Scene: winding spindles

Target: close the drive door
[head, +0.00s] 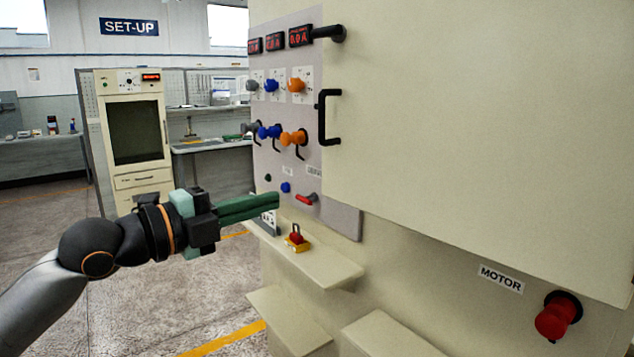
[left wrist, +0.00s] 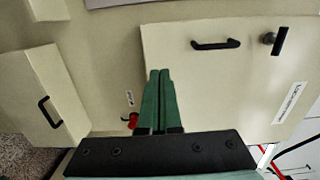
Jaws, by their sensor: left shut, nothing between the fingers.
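A large cream door (head: 480,120), the likely drive door, fills the right of the head view. Its handle edge stands out from the cabinet face and covers part of the grey control panel (head: 340,215). A black handle (head: 328,117) and black latch (head: 330,33) are at that edge. In the left wrist view the door (left wrist: 225,90) lies right of my fingers, with its handle (left wrist: 215,44) and latch (left wrist: 275,40). My left gripper (head: 278,200) is shut and empty, left of the door and below handle height. The left wrist view shows its green fingers (left wrist: 158,98) together. My right gripper is not in view.
A ledge (head: 315,262) with a small red-and-yellow switch (head: 296,239) juts out below the panel. A red knob (head: 556,317) protrudes under the door beside the MOTOR label (head: 501,279). Coloured knobs (head: 270,131) stick out from the panel. Floor (head: 200,295) is clear at left.

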